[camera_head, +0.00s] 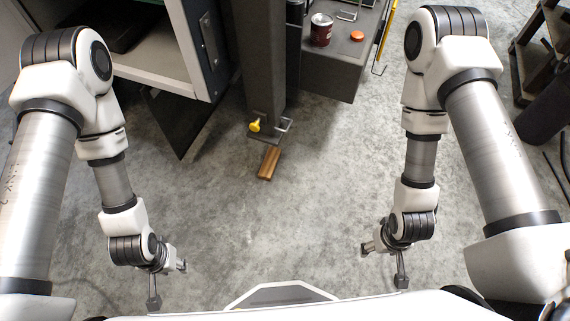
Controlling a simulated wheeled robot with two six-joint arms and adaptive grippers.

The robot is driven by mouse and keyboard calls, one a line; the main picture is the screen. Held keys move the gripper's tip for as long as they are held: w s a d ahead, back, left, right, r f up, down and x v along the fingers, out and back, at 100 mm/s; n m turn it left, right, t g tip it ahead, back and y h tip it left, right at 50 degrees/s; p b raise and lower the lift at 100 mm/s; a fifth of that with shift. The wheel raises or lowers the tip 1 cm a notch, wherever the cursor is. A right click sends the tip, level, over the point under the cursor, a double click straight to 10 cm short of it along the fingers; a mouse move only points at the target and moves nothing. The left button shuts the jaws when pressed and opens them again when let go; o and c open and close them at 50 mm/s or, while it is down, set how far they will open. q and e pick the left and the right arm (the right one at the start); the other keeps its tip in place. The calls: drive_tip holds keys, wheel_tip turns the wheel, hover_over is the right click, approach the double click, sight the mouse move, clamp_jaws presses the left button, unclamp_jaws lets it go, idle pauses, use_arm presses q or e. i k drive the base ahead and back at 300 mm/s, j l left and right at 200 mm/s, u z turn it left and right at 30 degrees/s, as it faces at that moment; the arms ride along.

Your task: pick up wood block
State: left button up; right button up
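The wood block (269,163) is a small brown piece lying on the concrete floor, just in front of the foot of a dark column. Its far end is close to the column foot. My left gripper (168,284) is at the lower left, well to the left of and nearer than the block, with its fingers spread apart and nothing between them. My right gripper (384,264) is at the lower right, well to the right of the block, with its fingers also spread and empty. Neither gripper touches the block.
A dark column (268,60) with a yellow knob (255,126) stands behind the block. A grey bench (335,68) carries a dark red can (321,30) and an orange-red lid (357,36). An open cabinet (160,82) is at the upper left.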

sight(266, 171)
drive_tip(key=i+l+u, duration=0.1)
drive_tip(key=i+l, duration=0.15)
drive_tip(key=i+l+u, duration=0.1)
drive_tip(key=l, duration=0.4)
drive_tip(key=i+l+u, duration=0.1)
drive_tip(key=i+l, duration=0.25)
drive_tip(key=i+l+u, duration=0.1)
drive_tip(key=l, duration=0.35)
drive_tip(key=i, duration=0.05)
